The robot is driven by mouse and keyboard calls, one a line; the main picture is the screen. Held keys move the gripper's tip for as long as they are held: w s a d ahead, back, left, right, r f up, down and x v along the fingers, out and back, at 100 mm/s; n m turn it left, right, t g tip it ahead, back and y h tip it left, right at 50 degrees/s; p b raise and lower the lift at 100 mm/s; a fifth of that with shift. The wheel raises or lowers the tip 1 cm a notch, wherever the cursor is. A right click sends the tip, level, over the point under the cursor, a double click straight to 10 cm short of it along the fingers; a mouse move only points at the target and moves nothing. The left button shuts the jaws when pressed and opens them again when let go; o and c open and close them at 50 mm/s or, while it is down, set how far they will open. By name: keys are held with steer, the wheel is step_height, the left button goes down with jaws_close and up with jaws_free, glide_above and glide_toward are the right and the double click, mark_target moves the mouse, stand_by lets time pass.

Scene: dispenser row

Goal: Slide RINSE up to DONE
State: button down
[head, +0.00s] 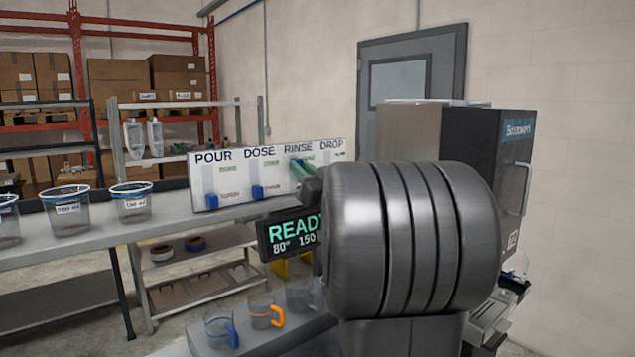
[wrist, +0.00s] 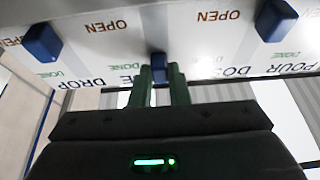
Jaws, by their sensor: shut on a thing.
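A white panel (head: 235,170) has slots labelled POUR, DOSE, RINSE and DROP. The blue RINSE slider (head: 296,163) shows beside my gripper (head: 310,178), high in its slot, well above its OPEN mark and close to the level of DONE. In the wrist view, which sees the panel upside down, the RINSE slider (wrist: 158,67) is between the two green fingers of my gripper (wrist: 160,80), shut on it. The fingers hide the slot's DONE end. The DOSE slider (head: 257,192) and POUR slider (head: 212,201) sit low. The DROP slider (wrist: 42,43) is by its OPEN mark.
A display (head: 290,233) reading READY hangs below the panel, partly hidden by my arm. Clear cups (head: 132,203) stand on the bench at left. Jugs with blue (head: 221,331) and orange (head: 265,313) handles stand below. A dark machine (head: 485,150) is at right.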

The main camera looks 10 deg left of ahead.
steer(key=shift+r, duration=0.65)
steer(key=c, duration=1.4)
jaws_free()
steer(key=shift+o, duration=0.2)
steer(key=shift+f, duration=0.15)
steer(key=shift+s+d+f, duration=0.15)
steer(key=shift+s+d, duration=0.05)
steer(key=shift+d, duration=0.1)
steer(key=b+v, duration=0.3)
steer(key=v, duration=1)
steer(key=shift+b, duration=0.4)
